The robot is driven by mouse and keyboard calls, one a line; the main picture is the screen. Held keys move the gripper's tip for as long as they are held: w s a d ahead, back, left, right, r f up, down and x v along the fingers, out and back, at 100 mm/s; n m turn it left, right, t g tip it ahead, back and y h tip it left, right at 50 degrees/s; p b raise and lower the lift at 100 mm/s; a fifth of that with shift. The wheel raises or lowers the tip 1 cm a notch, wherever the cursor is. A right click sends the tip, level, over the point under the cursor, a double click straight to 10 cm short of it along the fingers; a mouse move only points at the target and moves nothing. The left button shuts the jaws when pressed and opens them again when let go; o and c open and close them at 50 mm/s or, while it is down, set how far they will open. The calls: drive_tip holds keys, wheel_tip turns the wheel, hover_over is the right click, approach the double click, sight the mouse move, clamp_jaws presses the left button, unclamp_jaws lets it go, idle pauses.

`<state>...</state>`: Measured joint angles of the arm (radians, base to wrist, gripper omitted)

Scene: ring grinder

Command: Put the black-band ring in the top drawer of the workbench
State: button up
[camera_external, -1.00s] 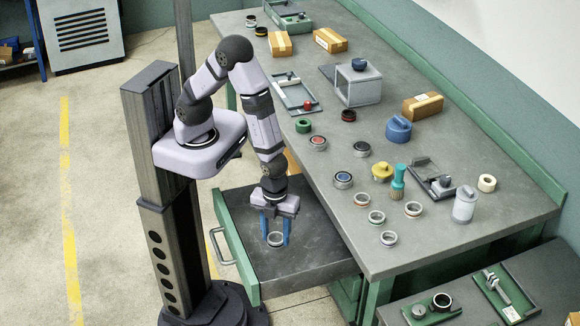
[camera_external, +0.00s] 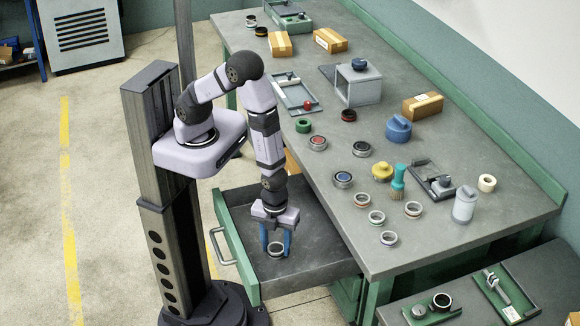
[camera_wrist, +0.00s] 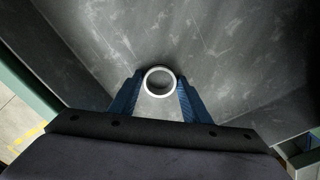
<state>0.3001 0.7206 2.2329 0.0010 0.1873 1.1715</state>
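The open drawer (camera_external: 310,262) of the workbench has a green front, a metal handle and a bare dark floor. My gripper (camera_external: 276,250) points down inside it, with one blue finger on each side of a ring (camera_external: 276,249). The ring has a pale silver rim; its band colour is too small and covered to make out. In the wrist view, the ring (camera_wrist: 159,69) sits between the fingertips (camera_wrist: 160,84), which appear to press on its sides. The ring is low, close to the drawer floor; I cannot tell whether it touches.
The grey workbench top (camera_external: 350,240) lies right of the drawer and carries several other rings, including a dark-banded one (camera_external: 362,149). A yellow-topped item (camera_external: 382,171), a teal brush (camera_external: 398,182) and a white bottle (camera_external: 464,204) also stand there. The drawer floor around the ring is clear.

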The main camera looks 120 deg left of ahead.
sight(276, 252)
drive_tip(key=shift+o, duration=1.2)
drive_tip(key=shift+r, duration=0.15)
wheel_tip(276, 252, up, 12)
drive_tip(key=shift+b, duration=0.45)
drive_tip(key=shift+a+r, duration=0.1)
drive_tip(key=s+a+r+n, duration=0.5)
drive_tip(key=s+a+n, duration=0.3)
drive_tip(key=n, duration=0.8)
drive_tip(key=shift+a+n, duration=0.4)
drive_tip(key=shift+a, duration=0.15)
